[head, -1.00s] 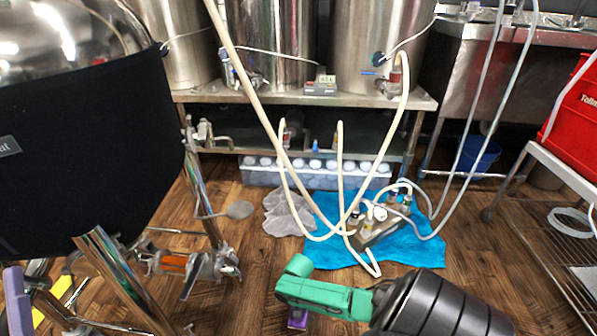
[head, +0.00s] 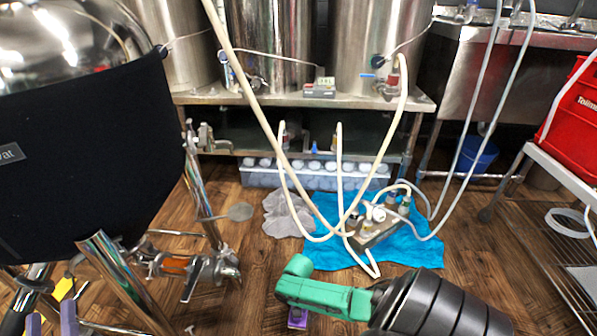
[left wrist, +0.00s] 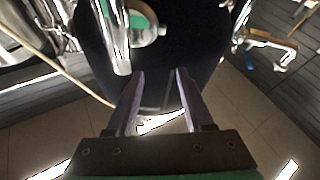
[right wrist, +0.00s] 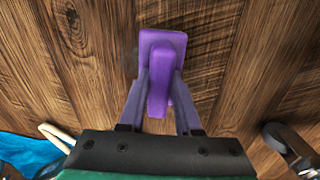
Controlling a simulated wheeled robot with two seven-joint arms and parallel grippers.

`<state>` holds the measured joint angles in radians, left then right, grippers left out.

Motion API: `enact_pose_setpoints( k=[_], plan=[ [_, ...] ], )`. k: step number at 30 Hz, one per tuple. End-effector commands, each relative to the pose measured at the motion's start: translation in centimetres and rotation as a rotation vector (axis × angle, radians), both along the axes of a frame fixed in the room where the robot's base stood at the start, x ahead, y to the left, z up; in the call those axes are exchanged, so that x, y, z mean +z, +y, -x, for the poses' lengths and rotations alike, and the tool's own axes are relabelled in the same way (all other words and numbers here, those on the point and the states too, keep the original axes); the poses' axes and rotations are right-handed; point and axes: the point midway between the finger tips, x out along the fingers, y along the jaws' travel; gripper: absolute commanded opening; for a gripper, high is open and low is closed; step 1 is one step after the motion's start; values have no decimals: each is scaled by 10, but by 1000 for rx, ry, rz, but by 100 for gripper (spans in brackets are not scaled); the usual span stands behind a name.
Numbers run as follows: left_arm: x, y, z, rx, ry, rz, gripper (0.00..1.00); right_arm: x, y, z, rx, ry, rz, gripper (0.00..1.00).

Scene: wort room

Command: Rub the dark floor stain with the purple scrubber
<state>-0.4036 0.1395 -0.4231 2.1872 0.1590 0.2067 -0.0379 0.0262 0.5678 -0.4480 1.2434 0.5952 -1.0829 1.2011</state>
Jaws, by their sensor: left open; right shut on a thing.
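The purple scrubber (right wrist: 160,45) is held between the fingers of my right gripper (right wrist: 162,95), which is shut on its upright handle. In the right wrist view its flat head is over the wooden floor; I cannot tell whether it touches. In the head view a bit of the scrubber (head: 298,318) shows below my green right wrist, and the fingers are hidden there. A faint darker patch (right wrist: 130,58) on the floor left of the scrubber's head may be the stain; I cannot tell for sure. My left gripper (head: 50,322) is open and empty at the lower left, near the kettle's legs.
A black-wrapped kettle (head: 90,150) on metal legs stands at the left. A blue towel (head: 330,258) with hoses and fittings, and a grey cloth (head: 287,215), lie ahead. A steel bench (head: 300,100) stands behind. A wire rack (head: 560,255) stands at the right.

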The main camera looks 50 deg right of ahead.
Motion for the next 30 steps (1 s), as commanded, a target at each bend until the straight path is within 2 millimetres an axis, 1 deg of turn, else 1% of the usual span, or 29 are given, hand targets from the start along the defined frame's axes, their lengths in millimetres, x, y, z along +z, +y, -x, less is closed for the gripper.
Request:
enact_pose_setpoints(
  k=[6,16,21,26,30],
  plan=[
    [-23,-3,2,-9,67,-13,52,2,0,0,0,0,0,0],
    [-49,-5,9,-21,141,-29,52,5,-1,0,1,0,0,0],
    [-69,-7,13,-31,197,-43,52,6,-1,1,1,0,0,0],
    [-78,-8,17,-33,228,-43,52,7,-1,1,1,0,0,0],
    [-89,-8,21,-39,264,-43,52,8,-1,1,1,0,0,0]
  ],
)
